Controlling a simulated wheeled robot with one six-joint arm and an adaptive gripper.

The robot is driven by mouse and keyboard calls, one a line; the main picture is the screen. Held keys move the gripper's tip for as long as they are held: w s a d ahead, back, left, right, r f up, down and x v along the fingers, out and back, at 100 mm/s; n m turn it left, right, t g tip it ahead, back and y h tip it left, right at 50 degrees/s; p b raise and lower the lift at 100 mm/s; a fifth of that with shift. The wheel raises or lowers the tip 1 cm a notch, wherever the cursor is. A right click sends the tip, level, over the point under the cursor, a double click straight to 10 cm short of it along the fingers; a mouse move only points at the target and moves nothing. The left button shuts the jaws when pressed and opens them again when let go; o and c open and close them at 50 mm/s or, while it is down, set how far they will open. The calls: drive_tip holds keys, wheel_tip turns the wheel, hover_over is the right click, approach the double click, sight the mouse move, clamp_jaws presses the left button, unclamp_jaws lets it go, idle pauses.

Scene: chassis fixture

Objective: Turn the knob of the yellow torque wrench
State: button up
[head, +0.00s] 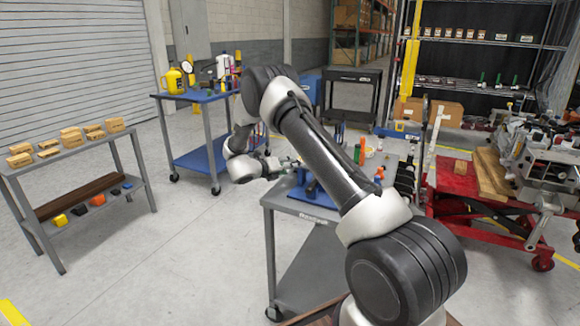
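I cannot pick out a yellow torque wrench or its knob for certain in the head view. My gripper (288,166) is small and partly hidden near the left edge of the grey cart (300,210), at about the height of its top. Its fingers are too small to tell whether they are open or shut, or whether they touch anything. My arm crosses the middle of the view and hides part of the cart top. A blue fixture (312,187) stands on the cart close to the gripper.
A red lift table (455,182) with metal chassis parts (550,165) is at right. A blue table (205,97) holds a yellow jug (174,79). A grey bench (75,152) carries wooden blocks. Open floor lies between bench and cart.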

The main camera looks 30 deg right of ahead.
drive_tip(key=shift+x, duration=2.3)
drive_tip(key=c, duration=0.7)
drive_tip(key=shift+c, duration=0.2)
drive_tip(key=n+h, duration=0.1)
drive_tip(key=n, duration=0.1)
drive_tip(key=n+g+h, duration=0.1)
drive_tip(key=n, duration=0.1)
drive_tip(key=shift+w+f, duration=0.15)
drive_tip(key=shift+f, duration=0.05)
drive_tip(key=n+h, duration=0.2)
drive_tip(key=n, duration=0.3)
drive_tip(key=shift+a+f+n, duration=0.1)
drive_tip(key=shift+f+n, duration=0.05)
drive_tip(key=shift+n, duration=0.15)
